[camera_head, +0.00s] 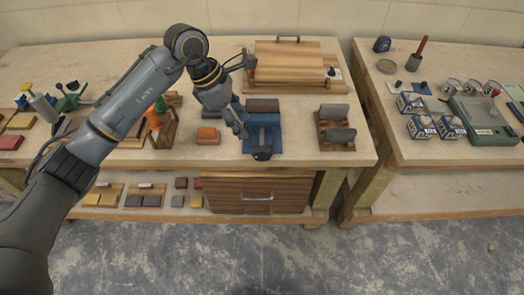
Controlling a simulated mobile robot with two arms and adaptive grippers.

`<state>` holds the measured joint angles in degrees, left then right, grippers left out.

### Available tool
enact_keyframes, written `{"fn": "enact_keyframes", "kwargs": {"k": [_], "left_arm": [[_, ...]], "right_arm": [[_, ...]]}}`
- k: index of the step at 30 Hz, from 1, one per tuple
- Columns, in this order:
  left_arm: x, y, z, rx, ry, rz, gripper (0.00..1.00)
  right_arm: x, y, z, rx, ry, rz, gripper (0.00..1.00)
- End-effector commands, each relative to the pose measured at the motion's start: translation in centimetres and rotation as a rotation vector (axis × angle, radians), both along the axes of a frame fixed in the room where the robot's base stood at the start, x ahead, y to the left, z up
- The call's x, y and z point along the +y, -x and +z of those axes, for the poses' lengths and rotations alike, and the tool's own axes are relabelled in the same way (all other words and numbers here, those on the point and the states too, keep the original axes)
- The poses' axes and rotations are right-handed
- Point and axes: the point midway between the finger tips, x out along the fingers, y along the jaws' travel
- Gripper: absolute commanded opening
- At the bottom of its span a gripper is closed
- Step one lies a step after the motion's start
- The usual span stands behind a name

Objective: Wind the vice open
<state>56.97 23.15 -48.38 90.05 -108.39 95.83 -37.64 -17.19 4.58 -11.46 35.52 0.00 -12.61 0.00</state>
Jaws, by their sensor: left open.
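The blue vice (262,133) stands on the bench near its front edge. A brown block (262,105) shows at its top rear, and a dark round part (262,153) is at its front end. I cannot make out how wide its jaws stand. My left gripper (240,128) is open, pointing down at the left side of the vice. It is very close to the vice; I cannot tell whether they touch. My right gripper is out of view.
A rack with grey blocks (337,118) stands right of the vice. A wooden box (290,60) is behind it. An orange block (207,136) and a wooden holder (163,130) are to the left. A second bench (455,155) stands right, past a gap.

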Motion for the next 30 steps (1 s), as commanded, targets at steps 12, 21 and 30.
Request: {"fn": "enact_keyframes", "kwargs": {"k": [12, 21, 30], "left_arm": [[-2.8, 0.2, -6.3, 0.009, -0.002, -0.002, 0.45], [-4.7, 0.1, -11.2, 0.006, -0.001, 0.0, 0.45], [-5.3, 0.1, -12.7, 0.002, -0.002, -0.001, 0.45]], "right_arm": [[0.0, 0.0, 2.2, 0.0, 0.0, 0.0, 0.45], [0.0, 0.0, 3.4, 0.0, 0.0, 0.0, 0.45], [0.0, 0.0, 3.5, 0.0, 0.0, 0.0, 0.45]]}}
